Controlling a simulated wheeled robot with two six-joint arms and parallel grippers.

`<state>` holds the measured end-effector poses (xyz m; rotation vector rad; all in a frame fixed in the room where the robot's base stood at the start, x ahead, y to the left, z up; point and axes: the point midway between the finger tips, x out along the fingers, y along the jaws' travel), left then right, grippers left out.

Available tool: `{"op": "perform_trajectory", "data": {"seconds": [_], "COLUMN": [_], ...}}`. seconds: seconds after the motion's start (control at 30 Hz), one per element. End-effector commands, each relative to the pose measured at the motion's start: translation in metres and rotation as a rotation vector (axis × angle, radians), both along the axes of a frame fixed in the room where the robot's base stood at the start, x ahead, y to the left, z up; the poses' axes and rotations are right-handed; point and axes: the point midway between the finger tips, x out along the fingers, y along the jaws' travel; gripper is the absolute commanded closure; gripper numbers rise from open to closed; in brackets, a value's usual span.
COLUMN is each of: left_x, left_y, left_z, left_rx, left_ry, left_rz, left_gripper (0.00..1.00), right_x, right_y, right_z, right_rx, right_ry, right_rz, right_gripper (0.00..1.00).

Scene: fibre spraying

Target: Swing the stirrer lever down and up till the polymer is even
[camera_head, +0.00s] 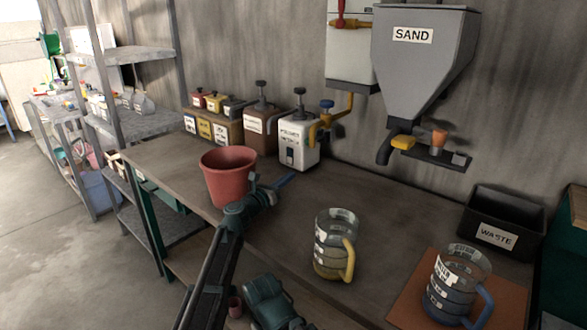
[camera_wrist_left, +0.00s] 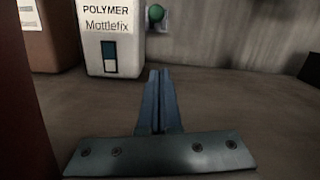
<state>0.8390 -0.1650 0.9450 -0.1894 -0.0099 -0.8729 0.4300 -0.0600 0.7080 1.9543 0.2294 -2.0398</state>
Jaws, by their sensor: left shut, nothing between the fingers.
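The white polymer container (camera_head: 298,143) stands at the back of the bench against the wall, with a dark knob on top. In the left wrist view the polymer container (camera_wrist_left: 110,38) shows its label and a two-tone window, dark above and paler below. A green ball knob (camera_wrist_left: 155,13) shows just right of it; I cannot tell for sure whether this is the stirrer lever's end. My left gripper (camera_head: 288,178) is shut and empty, in front of the container and apart from it. Its closed blue fingers (camera_wrist_left: 158,100) point towards the container's right side.
A red bucket (camera_head: 228,172) stands close beside my left wrist. A yellow-handled jug (camera_head: 335,245) and a blue-handled jug (camera_head: 458,285) stand to the right. A yellow pipe (camera_head: 340,112) is right of the container. The waste bin (camera_head: 500,225) is far right.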

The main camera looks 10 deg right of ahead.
Motion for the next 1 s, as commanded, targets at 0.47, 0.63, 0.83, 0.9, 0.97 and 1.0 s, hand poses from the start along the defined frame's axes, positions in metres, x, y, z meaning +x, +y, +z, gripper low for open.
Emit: {"op": "perform_trajectory", "data": {"seconds": [0.47,0.63,0.83,0.9,0.97,1.0], "left_x": [0.053,0.065,0.069,0.069,0.07,0.07], "left_y": [-0.059,-0.073,-0.073,-0.073,-0.073,-0.072], "left_z": [0.007,0.026,0.046,0.048,0.048,0.048], "left_rx": [0.001,0.0,0.0,0.0,0.0,0.0], "left_ry": [-0.001,0.0,0.0,0.0,0.0,0.0], "left_rz": [-0.002,0.001,0.0,0.0,0.0,0.0], "left_gripper": [1.0,1.0,1.0,1.0,1.0,1.0], "right_x": [0.0,0.0,0.0,0.0,0.0,0.0], "right_y": [0.0,0.0,0.0,0.0,0.0,0.0], "right_z": [0.008,0.026,0.046,0.048,0.048,0.048], "right_rx": [0.0,0.0,0.0,0.0,0.0,0.0], "right_ry": [0.0,0.0,0.0,0.0,0.0,0.0], "right_rz": [0.0,0.0,0.0,0.0,0.0,0.0], "right_gripper": [1.0,1.0,1.0,1.0,1.0,1.0]}}
